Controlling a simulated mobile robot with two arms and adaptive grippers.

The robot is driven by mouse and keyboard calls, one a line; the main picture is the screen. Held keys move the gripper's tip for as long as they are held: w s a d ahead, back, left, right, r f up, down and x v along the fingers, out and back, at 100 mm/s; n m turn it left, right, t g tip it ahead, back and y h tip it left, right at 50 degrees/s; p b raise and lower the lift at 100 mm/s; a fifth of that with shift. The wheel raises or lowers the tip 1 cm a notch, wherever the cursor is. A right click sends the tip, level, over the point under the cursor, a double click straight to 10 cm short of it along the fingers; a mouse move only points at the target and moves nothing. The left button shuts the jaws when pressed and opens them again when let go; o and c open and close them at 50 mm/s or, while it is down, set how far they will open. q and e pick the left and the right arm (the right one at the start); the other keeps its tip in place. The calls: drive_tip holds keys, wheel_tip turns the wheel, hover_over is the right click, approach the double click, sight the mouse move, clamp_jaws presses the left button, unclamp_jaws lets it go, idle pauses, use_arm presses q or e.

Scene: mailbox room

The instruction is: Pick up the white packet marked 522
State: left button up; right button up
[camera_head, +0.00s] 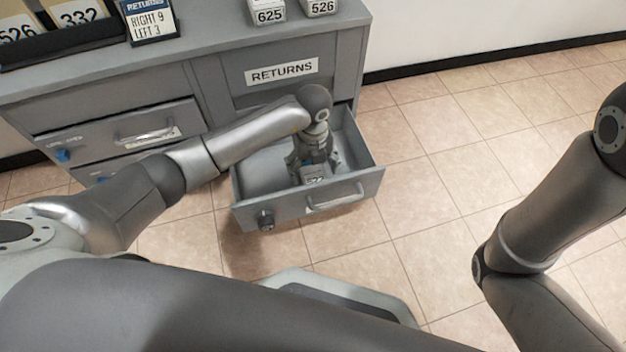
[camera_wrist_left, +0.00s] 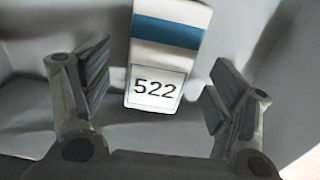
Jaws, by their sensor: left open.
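The white packet marked 522 (camera_wrist_left: 157,62) has a blue band and lies inside the open drawer; its label faces the left wrist camera. My left gripper (camera_wrist_left: 160,108) is open, with one finger to each side of the packet's label end and a gap on both sides. In the head view, my left gripper (camera_head: 313,172) reaches down into the open drawer (camera_head: 255,214) and covers most of the packet (camera_head: 314,180). My right arm shows at the right of the head view, but its gripper is out of view.
The drawer's walls stand close around the left gripper. A RETURNS label (camera_head: 282,72) is on the grey cabinet (camera_head: 215,45) above it. The tiled floor to the right is clear.

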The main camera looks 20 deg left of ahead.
use_arm(q)
drive_tip(key=shift+f+b, duration=0.35)
drive_tip(key=shift+f, duration=0.45)
drive_tip(key=c, duration=1.1)
drive_tip(key=shift+c, duration=0.4)
drive_tip(key=shift+r, duration=0.15)
